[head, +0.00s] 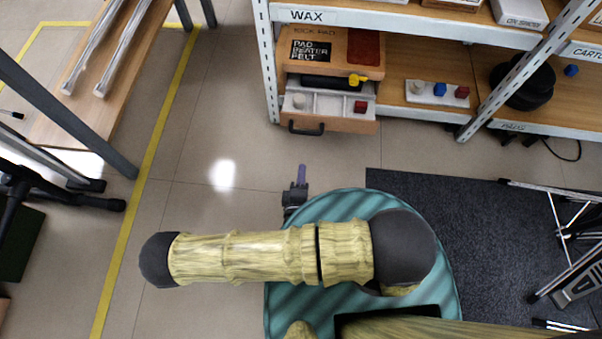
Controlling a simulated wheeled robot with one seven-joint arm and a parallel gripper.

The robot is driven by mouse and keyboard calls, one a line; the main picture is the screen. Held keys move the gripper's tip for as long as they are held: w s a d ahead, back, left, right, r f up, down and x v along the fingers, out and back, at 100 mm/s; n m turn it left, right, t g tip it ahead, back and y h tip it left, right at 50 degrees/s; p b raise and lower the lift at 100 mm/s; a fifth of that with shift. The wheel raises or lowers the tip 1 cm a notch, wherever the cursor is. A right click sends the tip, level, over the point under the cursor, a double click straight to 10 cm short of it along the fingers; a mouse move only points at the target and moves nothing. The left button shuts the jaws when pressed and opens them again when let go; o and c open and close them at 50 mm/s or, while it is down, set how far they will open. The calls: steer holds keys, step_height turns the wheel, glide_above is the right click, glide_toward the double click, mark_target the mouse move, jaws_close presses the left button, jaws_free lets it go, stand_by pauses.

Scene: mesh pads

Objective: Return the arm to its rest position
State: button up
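My arm (245,257), with pale wood-grained links and dark round joints, stretches leftward across the lower middle of the head view, over my teal striped base. A small dark piece with a purple tip pokes out above the arm, beside the base's upper left edge; it looks like my gripper (300,180). It is over bare floor, apart from the shelf and drawer. Its fingers are too small to tell open from shut, and I see nothing clearly held. The forearm leading to it is mostly hidden under the upper link.
An open drawer (343,124) with a divided white tray juts from the shelf unit (420,20). A small tray (420,100) holds a beige, a blue and a red piece. A wooden table (60,120) stands left, a dark mat (480,220) lies right. Floor between is clear.

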stand_by(0.3)
steer(key=w+a+r+m+g+y+p, duration=0.1)
steer(key=w+r+m+g+p, duration=0.25)
steer(key=r+m+g, duration=0.55)
steer(key=w+a+r+m+g+y+p, duration=0.1)
steer(key=w+r+m+g+y+p, duration=0.25)
steer(key=r, duration=0.85)
steer(key=s+d+r+m+h+p, duration=0.1)
steer(key=s+d+r+m+p, duration=0.15)
steer(key=d+r, duration=0.65)
steer(key=s+d+r+m+h+p, duration=0.1)
steer(key=s+d+r+p, duration=0.15)
steer(key=d+r, duration=0.65)
steer(key=a+r+p, duration=0.1)
steer(key=r+p, duration=1.8)
steer(key=r, duration=0.1)
steer(key=a+r+p, duration=0.2)
steer(key=r+p, duration=1.7)
steer(key=r, duration=0.2)
steer(key=shift+w+a+p, duration=0.15)
steer(key=shift+a+p, duration=0.1)
steer(key=shift+p, duration=0.1)
steer(key=shift+f, duration=0.1)
